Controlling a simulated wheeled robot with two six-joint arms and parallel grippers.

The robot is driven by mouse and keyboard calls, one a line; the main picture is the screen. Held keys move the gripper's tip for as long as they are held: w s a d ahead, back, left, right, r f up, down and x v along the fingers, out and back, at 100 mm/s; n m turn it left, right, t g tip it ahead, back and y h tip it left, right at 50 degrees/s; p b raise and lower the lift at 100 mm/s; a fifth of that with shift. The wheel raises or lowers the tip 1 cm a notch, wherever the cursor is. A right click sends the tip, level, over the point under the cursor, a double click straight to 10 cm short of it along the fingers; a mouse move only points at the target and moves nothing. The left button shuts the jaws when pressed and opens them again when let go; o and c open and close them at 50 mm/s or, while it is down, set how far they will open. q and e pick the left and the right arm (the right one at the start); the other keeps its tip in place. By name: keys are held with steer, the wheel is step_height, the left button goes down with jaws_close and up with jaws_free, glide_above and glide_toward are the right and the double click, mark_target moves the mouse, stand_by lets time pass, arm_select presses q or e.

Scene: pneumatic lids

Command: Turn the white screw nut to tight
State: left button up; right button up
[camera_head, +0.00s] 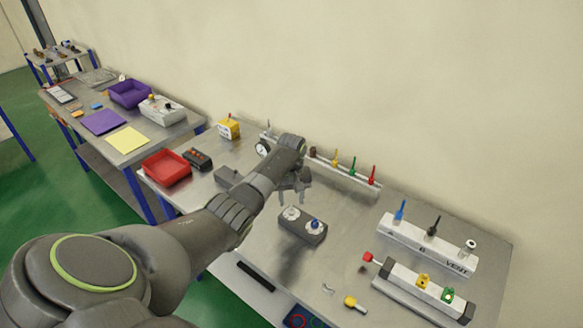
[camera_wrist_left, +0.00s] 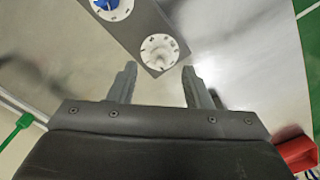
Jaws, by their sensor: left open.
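A dark grey block (camera_head: 301,232) on the metal table carries two round white dials. The left one bears the white screw nut (camera_head: 291,213), and the right one bears a blue knob (camera_head: 314,224). In the left wrist view the white screw nut (camera_wrist_left: 159,51) sits at the block's near end, and the blue knob (camera_wrist_left: 104,4) is partly cut off at the top. My left gripper (camera_head: 291,196) is above and just behind the white nut. Its two fingers (camera_wrist_left: 160,67) are apart and empty, one toward each side of the nut's dial. Whether they touch it is unclear.
A rail of coloured pegs (camera_head: 352,174) runs along the wall. White blocks labelled A, B and VENT (camera_head: 428,243) stand at the right. Bare metal lies around the grey block.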

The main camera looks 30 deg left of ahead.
arm_select(q)
step_height(320, 180, up, 14)
steer(key=b, duration=0.2)
steer(key=shift+f, duration=0.15)
stand_by(0.4)
